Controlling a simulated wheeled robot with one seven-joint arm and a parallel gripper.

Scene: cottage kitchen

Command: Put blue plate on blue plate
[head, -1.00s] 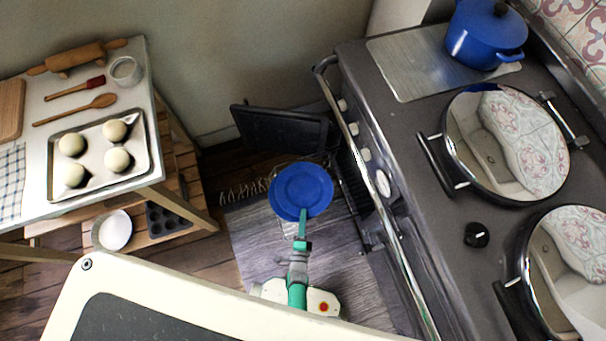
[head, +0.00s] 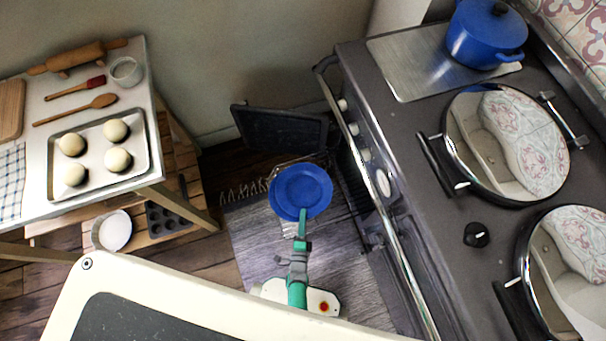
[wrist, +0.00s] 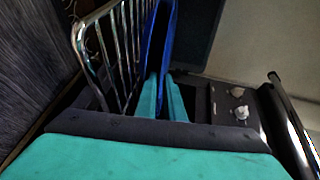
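A round blue plate (head: 303,188) is at my gripper (head: 303,214) in the head view, low between the table and the stove. A second blue rim (head: 273,197) shows behind its left edge, mostly hidden by it. In the wrist view, blue plate surfaces (wrist: 168,35) stand nearly edge-on at the teal fingers of my gripper (wrist: 163,82). The fingers are close together with the plate's edge between them. I cannot tell whether the two plates touch.
A wire rack (wrist: 112,50) stands beside the plate, left in the wrist view. The dark stove (head: 400,200) is to the right, with a dark open door (head: 280,130) behind the plates. A table (head: 100,205) with a dough tray (head: 140,155) is at left.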

